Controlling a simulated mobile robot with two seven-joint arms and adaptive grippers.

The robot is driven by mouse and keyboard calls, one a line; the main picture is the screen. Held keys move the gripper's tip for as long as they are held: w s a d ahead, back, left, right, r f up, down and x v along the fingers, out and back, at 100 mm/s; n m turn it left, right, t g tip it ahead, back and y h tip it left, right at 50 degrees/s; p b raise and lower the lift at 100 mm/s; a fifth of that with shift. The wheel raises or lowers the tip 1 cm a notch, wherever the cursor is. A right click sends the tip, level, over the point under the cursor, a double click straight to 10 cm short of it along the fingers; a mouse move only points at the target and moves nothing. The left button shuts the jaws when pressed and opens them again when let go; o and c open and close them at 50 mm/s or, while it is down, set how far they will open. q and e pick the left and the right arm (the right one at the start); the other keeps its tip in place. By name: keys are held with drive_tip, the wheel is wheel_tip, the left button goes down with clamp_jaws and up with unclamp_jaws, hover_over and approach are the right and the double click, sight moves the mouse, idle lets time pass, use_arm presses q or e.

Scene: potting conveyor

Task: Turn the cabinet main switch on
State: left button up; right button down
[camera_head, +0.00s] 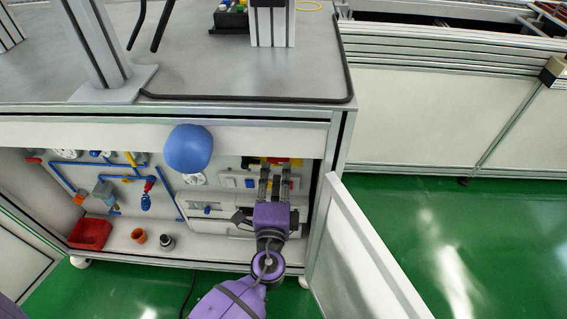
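The open cabinet (330,150) under the grey worktop holds a back panel of electrical parts. A small red and yellow part (297,162), which looks like the main switch, sits high on the right of that panel.
The white cabinet door (357,262) stands open close to the right of my arm. A blue rounded object (188,149) is at the cabinet's top edge. A red bin (90,234), orange cup (138,236) and dark cup (167,242) stand on the cabinet floor.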

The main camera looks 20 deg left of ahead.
sight(278, 163)
use_arm(q)
drive_tip(key=shift+x, duration=2.4)
drive_tip(key=shift+c, duration=0.3)
clamp_jaws()
